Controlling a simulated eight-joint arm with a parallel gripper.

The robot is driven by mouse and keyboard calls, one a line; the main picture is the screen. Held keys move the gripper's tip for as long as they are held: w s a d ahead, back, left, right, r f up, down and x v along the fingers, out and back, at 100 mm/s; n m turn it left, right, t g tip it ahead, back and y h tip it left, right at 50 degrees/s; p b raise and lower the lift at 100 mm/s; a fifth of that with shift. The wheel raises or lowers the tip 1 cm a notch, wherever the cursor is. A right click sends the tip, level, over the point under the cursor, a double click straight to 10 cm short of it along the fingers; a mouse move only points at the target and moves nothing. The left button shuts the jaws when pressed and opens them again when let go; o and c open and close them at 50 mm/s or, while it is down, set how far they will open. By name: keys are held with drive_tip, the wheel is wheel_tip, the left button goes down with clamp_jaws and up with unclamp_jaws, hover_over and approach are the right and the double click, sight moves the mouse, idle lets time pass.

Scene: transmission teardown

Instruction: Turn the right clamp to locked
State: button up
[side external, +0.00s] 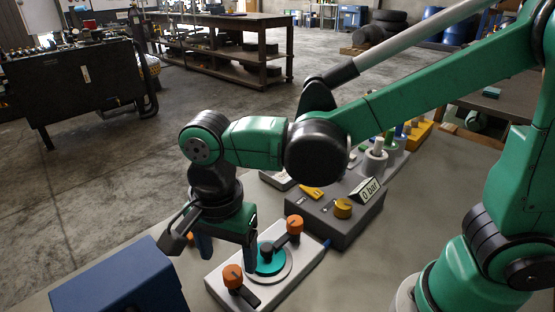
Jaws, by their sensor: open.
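A pale plate (222,268) on the table carries a teal disc (266,262) in a grey ring. Two orange-knobbed clamps with dark arms flank the disc: a far-right clamp (295,224) and a near-left clamp (233,277). The far-right clamp's arm reaches toward the disc; the near-left clamp's arm points toward the plate's front edge. I cannot tell for sure which the task calls right. My gripper (228,258) points down over the plate's left side with its blue fingers apart, between the blue box and the disc. It holds nothing visible and partly hides the plate.
A blue box (118,282) stands at the front left. Behind the plate is a dark grey unit (335,228) with a yellow knob (343,208) and a "0 bar" sign (370,190). Trays with small parts lie farther back. Bare table (350,285) shows at the front right.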

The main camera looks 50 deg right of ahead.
sight(232, 273)
drive_tip(key=shift+f, duration=2)
clamp_jaws()
